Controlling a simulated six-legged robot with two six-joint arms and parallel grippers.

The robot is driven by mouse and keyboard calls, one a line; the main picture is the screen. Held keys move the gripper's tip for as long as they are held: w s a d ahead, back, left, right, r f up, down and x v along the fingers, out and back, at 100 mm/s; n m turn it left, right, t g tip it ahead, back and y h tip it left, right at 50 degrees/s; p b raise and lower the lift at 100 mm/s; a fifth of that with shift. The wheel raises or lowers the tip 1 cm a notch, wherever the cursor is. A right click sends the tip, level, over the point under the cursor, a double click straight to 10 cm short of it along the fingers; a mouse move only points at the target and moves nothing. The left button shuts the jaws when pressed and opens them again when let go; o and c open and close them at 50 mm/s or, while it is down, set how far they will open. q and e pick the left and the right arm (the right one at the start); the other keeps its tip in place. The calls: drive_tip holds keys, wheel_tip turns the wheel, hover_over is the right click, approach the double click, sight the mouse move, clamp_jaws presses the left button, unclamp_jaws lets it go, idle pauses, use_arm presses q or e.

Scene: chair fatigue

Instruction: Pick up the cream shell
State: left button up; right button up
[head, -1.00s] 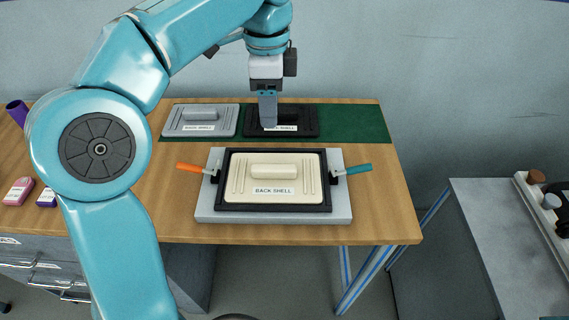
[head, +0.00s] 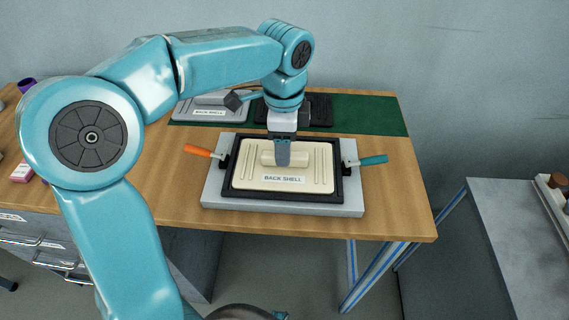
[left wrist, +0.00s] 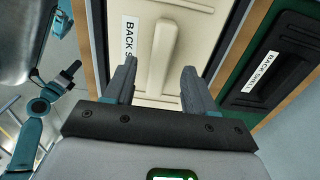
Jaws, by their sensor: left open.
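The cream shell (head: 309,181) lies flat in a black frame on a grey fixture (head: 215,196). It has a raised bar along its middle and a "BACK SHELL" label on its near side. My left gripper (head: 283,160) is over the raised bar, which it partly hides in the head view. In the left wrist view the gripper (left wrist: 158,85) is open and empty, with the bar of the cream shell (left wrist: 157,62) showing beyond and between its fingers. I cannot tell how far the fingertips are above the bar. My right gripper is not in view.
An orange-handled clamp (head: 198,151) and a teal-handled clamp (head: 373,160) flank the fixture, handles pointing outward. A grey shell (head: 186,112) and a black shell (head: 321,110) lie on the green mat (head: 370,115) behind. The wooden table (head: 396,205) is clear to the right.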

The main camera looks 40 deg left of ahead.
use_arm(q)
drive_tip(key=shift+s+d+f, duration=0.1)
drive_tip(key=shift+d+f, duration=0.05)
drive_tip(key=shift+f, duration=0.65)
drive_tip(key=shift+w+f, duration=0.2)
drive_tip(key=shift+f, duration=0.35)
drive_tip(key=shift+s+r, duration=0.1)
drive_tip(key=shift+s, duration=0.05)
drive_tip(key=c, duration=0.5)
clamp_jaws()
